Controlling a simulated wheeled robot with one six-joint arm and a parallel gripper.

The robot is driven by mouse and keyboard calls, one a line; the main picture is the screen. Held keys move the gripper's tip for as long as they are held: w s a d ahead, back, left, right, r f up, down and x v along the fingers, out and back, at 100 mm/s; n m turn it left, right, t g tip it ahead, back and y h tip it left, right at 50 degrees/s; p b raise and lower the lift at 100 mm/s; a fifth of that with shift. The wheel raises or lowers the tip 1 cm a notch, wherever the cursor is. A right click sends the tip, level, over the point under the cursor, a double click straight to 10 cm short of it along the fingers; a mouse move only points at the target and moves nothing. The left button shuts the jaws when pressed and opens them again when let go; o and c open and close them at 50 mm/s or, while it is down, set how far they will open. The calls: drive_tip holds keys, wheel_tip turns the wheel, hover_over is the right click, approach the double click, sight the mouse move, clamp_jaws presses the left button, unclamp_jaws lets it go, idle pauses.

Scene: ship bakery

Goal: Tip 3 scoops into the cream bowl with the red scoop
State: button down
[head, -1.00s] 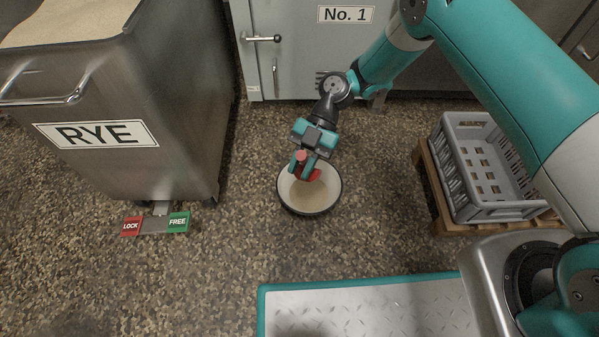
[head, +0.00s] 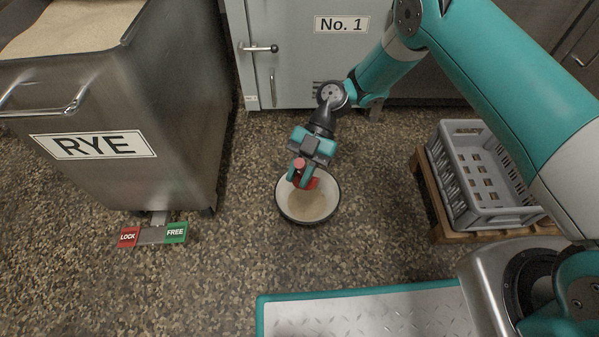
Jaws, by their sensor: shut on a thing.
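The cream bowl (head: 332,200) with a dark rim stands on the speckled floor in the middle of the head view. Pale flour-like stuff lies in its bottom. My gripper (head: 300,175) is over the bowl's upper left part and is shut on the red scoop (head: 311,183). The scoop's red handle end shows between the teal fingers. Part of the scoop is hidden by the gripper, and I cannot tell whether anything is in it.
A steel RYE bin (head: 180,110) full of pale flour stands at the left, with a LOCK/FREE pedal (head: 152,235) at its foot. A grey crate (head: 490,217) sits on a wooden pallet (head: 440,236) at the right. A pale No. 1 door (head: 300,70) is behind.

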sight(299, 163)
idle(0.3)
wheel_tip(299, 163, up, 3)
drive_tip(key=shift+r+p, duration=0.1)
drive_tip(key=shift+p, duration=1.15)
drive_tip(key=shift+r+t+p, duration=0.45)
drive_tip(key=shift+t+p, duration=0.05)
drive_tip(key=shift+p, duration=0.45)
drive_tip(key=t+h+p, duration=0.1)
drive_tip(key=t+p, duration=0.2)
drive_tip(key=shift+r+n+h, duration=0.3)
drive_tip(key=shift+h, duration=0.1)
drive_tip(key=shift+f+t+p, duration=0.25)
drive_tip(key=shift+t+p, duration=0.05)
drive_tip(key=shift+t, duration=0.3)
